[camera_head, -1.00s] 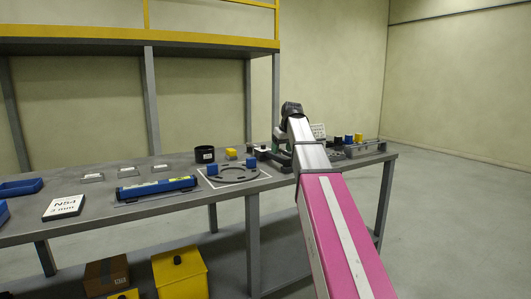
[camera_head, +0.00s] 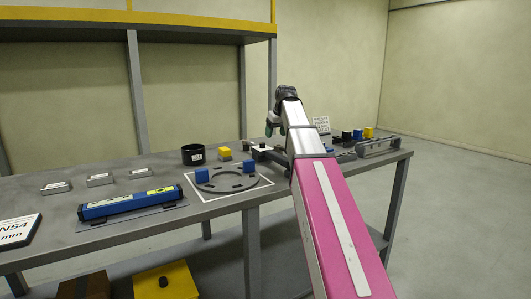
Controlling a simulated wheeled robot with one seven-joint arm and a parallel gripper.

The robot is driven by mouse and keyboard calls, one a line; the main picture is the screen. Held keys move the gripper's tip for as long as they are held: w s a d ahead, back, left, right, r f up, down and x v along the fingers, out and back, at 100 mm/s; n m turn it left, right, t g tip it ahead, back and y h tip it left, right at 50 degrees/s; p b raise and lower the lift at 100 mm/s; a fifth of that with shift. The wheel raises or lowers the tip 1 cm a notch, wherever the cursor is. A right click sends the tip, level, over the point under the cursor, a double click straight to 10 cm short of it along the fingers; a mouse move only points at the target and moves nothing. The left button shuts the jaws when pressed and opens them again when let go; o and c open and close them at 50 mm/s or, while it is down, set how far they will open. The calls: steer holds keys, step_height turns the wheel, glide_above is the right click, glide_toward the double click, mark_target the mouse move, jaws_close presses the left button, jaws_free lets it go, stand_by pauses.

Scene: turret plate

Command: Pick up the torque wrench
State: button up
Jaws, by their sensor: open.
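I cannot make out a torque wrench for certain. A long grey bar-like item (camera_head: 380,147) lies at the right end of the workbench (camera_head: 225,203), too small to identify. Dark, low parts (camera_head: 264,153) lie just left of my arm and are partly covered by it. My pink and silver arm reaches over the right part of the bench and bends down at its far end.
A black cup (camera_head: 193,154) and yellow block (camera_head: 225,153) stand behind. Coloured blocks (camera_head: 358,134) stand at right. A shelf post (camera_head: 137,95) rises behind.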

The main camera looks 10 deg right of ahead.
mark_target(271, 151)
steer(key=x, duration=0.5)
steer(key=shift+f, duration=0.1)
steer(key=shift+s+x, duration=0.15)
steer(key=shift+x, duration=1.2)
steer(key=shift+s+x, duration=0.15)
steer(key=shift+x, duration=1.15)
steer(key=shift+a, duration=0.1)
jaws_close()
